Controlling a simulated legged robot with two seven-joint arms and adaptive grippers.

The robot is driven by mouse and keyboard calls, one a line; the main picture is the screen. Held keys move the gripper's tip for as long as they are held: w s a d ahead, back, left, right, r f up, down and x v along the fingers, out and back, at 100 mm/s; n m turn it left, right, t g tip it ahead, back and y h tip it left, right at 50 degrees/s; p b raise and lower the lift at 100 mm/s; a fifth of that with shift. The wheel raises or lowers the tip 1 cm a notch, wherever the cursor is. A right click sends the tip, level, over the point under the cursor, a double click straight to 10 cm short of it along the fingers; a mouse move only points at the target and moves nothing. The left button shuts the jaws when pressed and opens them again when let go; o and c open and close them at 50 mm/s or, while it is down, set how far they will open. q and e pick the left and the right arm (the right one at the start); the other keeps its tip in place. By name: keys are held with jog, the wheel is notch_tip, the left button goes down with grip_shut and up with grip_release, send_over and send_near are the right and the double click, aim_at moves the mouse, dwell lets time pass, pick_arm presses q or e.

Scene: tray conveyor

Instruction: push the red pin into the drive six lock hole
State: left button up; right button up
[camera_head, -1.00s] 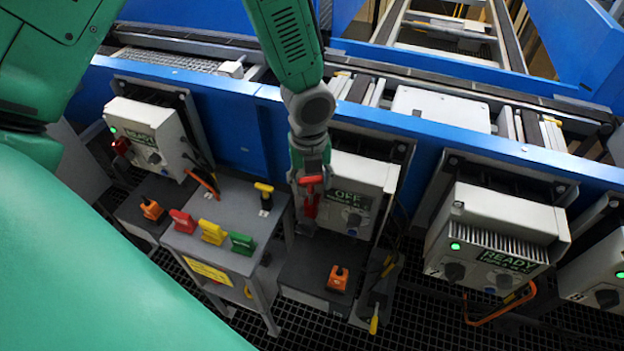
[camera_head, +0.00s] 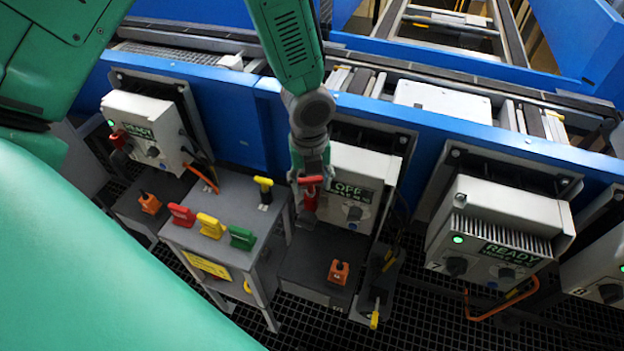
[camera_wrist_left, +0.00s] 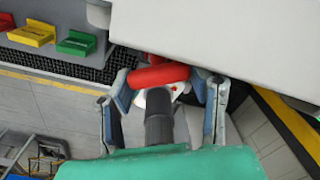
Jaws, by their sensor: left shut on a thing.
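The red pin (camera_head: 309,180) has a T-shaped handle, and my left gripper (camera_head: 311,176) is shut on it. They are at the left side of the drive box marked OFF (camera_head: 362,172). A red part (camera_head: 310,199) shows just below the handle, against that side of the box. In the left wrist view the red handle (camera_wrist_left: 158,76) lies between the two fingers (camera_wrist_left: 165,95), with a white and red surface behind it. The lock hole and the pin's tip are hidden, so I cannot tell how deep the pin sits. My right gripper is not in view.
A grey stand (camera_head: 225,250) left of the box bears red (camera_head: 181,214), yellow (camera_head: 211,226) and green (camera_head: 242,238) blocks and a yellow-handled pin (camera_head: 264,188). READY boxes (camera_head: 148,128) (camera_head: 497,235) flank the OFF box. A blue conveyor rail (camera_head: 235,115) runs behind.

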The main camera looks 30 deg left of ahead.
pick_arm(q)
jog(key=shift+f, duration=0.45)
jog(key=o, duration=1.4)
jog(key=shift+o, duration=0.2)
jog(key=shift+r, duration=0.2)
notch_tip(320, 180, up, 12)
jog(key=shift+a+f, duration=0.15)
jog(key=shift+f, duration=0.1)
jog(key=shift+s, duration=0.1)
